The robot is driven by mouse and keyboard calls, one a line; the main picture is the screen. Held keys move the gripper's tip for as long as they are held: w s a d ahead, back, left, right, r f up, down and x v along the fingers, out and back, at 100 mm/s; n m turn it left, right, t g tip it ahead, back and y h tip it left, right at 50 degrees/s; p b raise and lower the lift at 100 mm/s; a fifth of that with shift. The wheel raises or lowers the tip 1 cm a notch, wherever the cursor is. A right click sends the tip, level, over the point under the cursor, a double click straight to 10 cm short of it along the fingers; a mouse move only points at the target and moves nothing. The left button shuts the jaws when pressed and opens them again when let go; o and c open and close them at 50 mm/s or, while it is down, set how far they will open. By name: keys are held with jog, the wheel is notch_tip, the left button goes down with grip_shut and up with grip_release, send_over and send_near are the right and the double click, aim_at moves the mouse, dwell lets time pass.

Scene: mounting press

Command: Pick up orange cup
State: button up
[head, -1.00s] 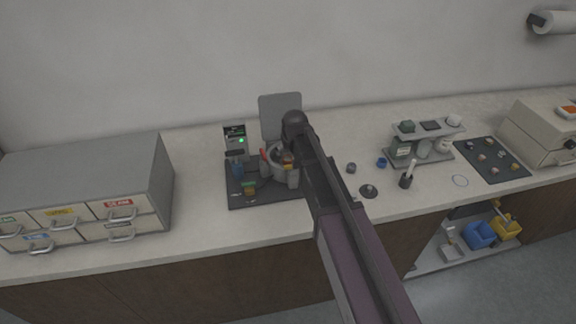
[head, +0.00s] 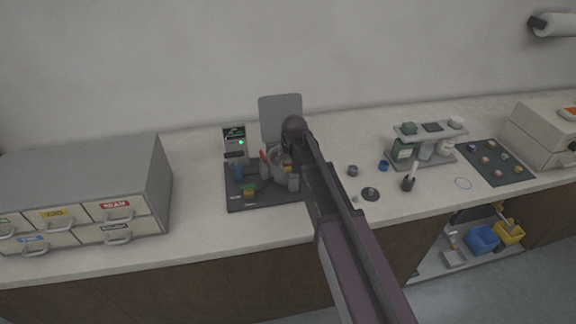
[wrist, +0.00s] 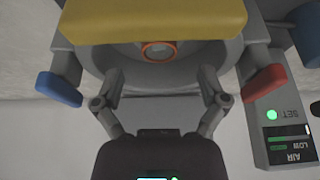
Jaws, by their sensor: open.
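In the wrist view an orange ring (wrist: 159,51) shows inside the round grey opening of the press (wrist: 90,60); it looks like the rim of the orange cup, but I cannot be sure. A yellow bar (wrist: 155,18) crosses the top of that view and hides part of the opening. My gripper (wrist: 160,82) is open, its two fingers spread on either side below the ring, with nothing seen between them. In the head view my gripper (head: 293,150) is over the press (head: 276,158), and my arm hides much of it.
A red handle (wrist: 265,84) and a blue handle (wrist: 59,88) flank the press. A panel with a green light (wrist: 272,115) stands beside it. The grey drawer cabinet (head: 75,190) is at left. A small rack (head: 425,140) and a dark mat (head: 495,160) are at right.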

aim_at(288, 160)
jog(key=shift+b+x, duration=1.55)
jog(key=shift+x, duration=0.45)
jog(key=shift+w, duration=0.15)
jog(key=shift+r, duration=0.1)
grip_shut()
